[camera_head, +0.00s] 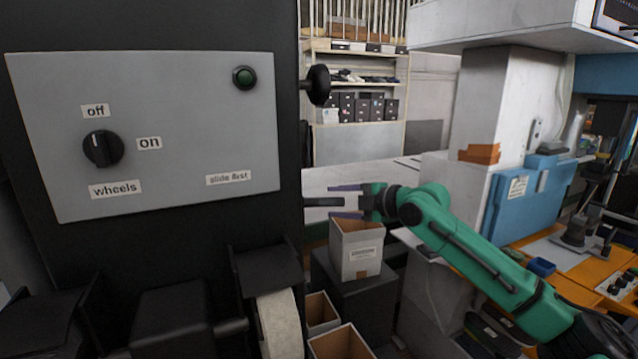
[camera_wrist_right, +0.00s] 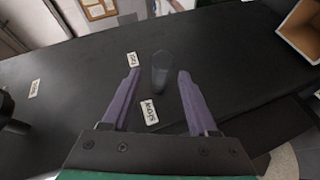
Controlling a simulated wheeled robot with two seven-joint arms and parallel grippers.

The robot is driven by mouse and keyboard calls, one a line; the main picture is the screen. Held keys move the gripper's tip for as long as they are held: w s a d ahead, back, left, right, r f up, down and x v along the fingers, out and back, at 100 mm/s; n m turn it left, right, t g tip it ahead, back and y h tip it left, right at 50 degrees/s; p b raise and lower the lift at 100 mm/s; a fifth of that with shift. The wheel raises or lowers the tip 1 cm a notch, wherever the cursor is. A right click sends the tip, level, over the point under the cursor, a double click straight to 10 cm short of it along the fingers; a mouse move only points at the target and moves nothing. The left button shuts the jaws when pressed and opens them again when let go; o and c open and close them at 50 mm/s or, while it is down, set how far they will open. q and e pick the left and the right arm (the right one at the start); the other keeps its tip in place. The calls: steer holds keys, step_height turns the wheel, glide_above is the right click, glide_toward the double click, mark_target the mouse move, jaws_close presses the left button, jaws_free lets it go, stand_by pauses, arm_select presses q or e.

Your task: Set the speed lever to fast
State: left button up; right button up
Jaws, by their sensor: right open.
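The speed lever appears to be the dark grey, rounded handle (camera_wrist_right: 161,70) on the black machine side in the right wrist view. A white label (camera_wrist_right: 132,59) is beside its upper end and another label (camera_wrist_right: 150,112) is below it; their small, turned print is hard to read. My right gripper (camera_wrist_right: 157,74) is open, with purple fingers on either side of the handle and visible gaps to both. In the head view my right gripper (camera_head: 333,202) points left at the black machine (camera_head: 290,215); the handle is hidden there. My left gripper is out of view.
The grey panel (camera_head: 190,125) has a wheels knob (camera_head: 103,149) and a green button (camera_head: 244,77). A black round knob (camera_head: 318,85) juts from the machine side above my right gripper. An open carton (camera_head: 357,250) stands just below the gripper.

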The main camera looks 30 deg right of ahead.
mark_target(318, 202)
steer(key=p+x, duration=0.2)
steer(key=x, duration=0.4)
steer(key=shift+a+r, duration=0.15)
steer(key=shift+w, duration=0.2)
steer(key=shift+s+f, duration=0.15)
steer(key=shift+f, duration=0.1)
steer(key=shift+c, duration=0.6)
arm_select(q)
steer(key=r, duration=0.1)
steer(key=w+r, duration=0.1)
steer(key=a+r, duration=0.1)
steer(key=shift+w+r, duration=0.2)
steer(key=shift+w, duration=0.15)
arm_select(e)
jaws_close()
